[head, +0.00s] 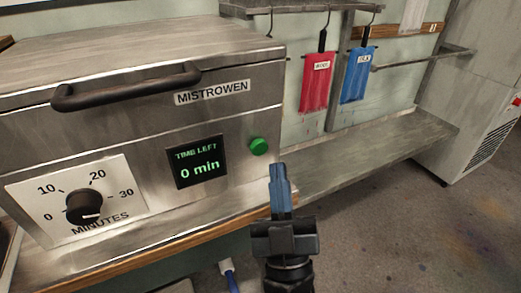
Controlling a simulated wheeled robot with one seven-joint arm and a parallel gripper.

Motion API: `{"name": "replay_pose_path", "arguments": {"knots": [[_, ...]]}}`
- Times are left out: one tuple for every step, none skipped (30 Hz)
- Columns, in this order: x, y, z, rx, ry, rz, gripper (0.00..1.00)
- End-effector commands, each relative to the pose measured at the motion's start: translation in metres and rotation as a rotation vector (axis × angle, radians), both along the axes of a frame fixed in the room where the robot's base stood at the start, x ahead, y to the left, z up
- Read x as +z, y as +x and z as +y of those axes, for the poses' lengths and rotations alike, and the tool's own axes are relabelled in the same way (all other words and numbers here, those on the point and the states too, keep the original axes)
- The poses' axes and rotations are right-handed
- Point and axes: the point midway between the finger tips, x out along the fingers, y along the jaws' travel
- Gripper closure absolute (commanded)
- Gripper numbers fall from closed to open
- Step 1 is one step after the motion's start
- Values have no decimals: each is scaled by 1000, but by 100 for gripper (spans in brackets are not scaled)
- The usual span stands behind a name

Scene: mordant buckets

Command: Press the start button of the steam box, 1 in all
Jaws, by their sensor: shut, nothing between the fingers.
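The steam box (140,100) is a steel box marked MISTROWEN, at the left in the head view, with its lid down. Its round green start button (259,146) is on the front face, right of the display (198,161), which reads "TIME LEFT 0 min". A black MINUTES dial (85,206) is at the lower left of the front, on a white plate marked from 0 to 30. My gripper (278,170) points up with its fingers shut and empty. Its tips appear just below and right of the green button, with a gap between them in the picture.
The steam box stands on a wood-edged counter (170,247). A red pouch (315,85) and a blue pouch (357,80) hang from hooks behind. A grey shelf (385,145) runs to the right, towards a white cabinet (475,110). Open floor (420,230) lies at the lower right.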

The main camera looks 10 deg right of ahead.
Motion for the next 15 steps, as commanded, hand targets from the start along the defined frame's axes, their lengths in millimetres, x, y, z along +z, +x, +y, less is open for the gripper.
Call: {"name": "replay_pose_path", "arguments": {"knots": [[0,7,2,0,1,-2,100],[0,10,2,0,1,-1,100],[0,14,3,0,1,0,100],[0,16,4,0,2,-2,100],[0,19,4,0,2,-2,100],[0,22,5,-1,2,-1,100],[0,23,5,0,1,0,100],[0,25,6,0,1,0,100],[0,27,6,0,1,0,100],[0,28,6,0,1,0,100],[0,29,7,1,1,0,100],[0,29,7,1,1,0,100],[0,30,7,1,1,0,100],[0,30,7,1,1,0,100],[0,30,7,1,1,0,100]]}}
